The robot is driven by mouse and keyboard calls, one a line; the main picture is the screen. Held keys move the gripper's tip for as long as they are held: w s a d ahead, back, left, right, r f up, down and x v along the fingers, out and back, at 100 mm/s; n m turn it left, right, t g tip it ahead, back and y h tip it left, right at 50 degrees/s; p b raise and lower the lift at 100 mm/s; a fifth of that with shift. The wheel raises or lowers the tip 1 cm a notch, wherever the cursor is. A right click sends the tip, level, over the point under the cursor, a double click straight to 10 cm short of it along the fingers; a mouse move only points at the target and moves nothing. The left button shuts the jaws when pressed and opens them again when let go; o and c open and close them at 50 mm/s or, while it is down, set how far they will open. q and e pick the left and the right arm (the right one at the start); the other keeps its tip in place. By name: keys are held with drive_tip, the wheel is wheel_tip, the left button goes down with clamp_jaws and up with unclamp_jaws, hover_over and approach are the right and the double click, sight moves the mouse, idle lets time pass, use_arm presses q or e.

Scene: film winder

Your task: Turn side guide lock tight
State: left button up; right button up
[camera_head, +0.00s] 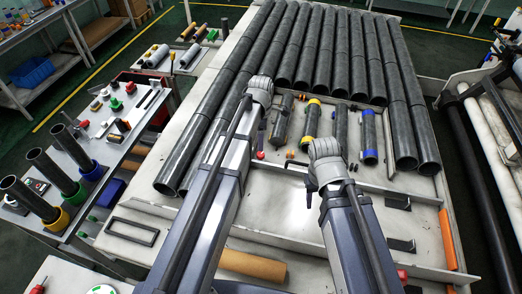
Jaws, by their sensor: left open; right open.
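I cannot clearly pick out the side guide lock. A small red part (260,155) shows beside my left arm, and small dark and orange parts (291,154) lie between the two arms. My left gripper (261,88) is at the end of the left arm, over the near ends of the long dark tubes. My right gripper (325,160) is lower and to the right, over the front of the pale table (285,200). Both are open and appear to hold nothing. Their fingertips are hard to make out, and the arms hide part of the table.
Long dark tubes (313,45) fill the back of the table. Short dark rolls with yellow (310,125) and blue bands (369,140) lie before them. A roller machine (480,130) stands right. A side table (150,95) with upright tubes stands left. A brown roll (250,265) lies in front.

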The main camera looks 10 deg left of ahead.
sight(261, 154)
use_arm(q)
wheel_tip(261, 154, down, 8)
drive_tip(key=b, duration=0.8)
use_arm(e)
wheel_tip(261, 154, down, 8)
drive_tip(key=shift+r, duration=0.1)
use_arm(q)
drive_tip(key=shift+r, duration=0.1)
drive_tip(key=shift+c, duration=0.2)
clamp_jaws()
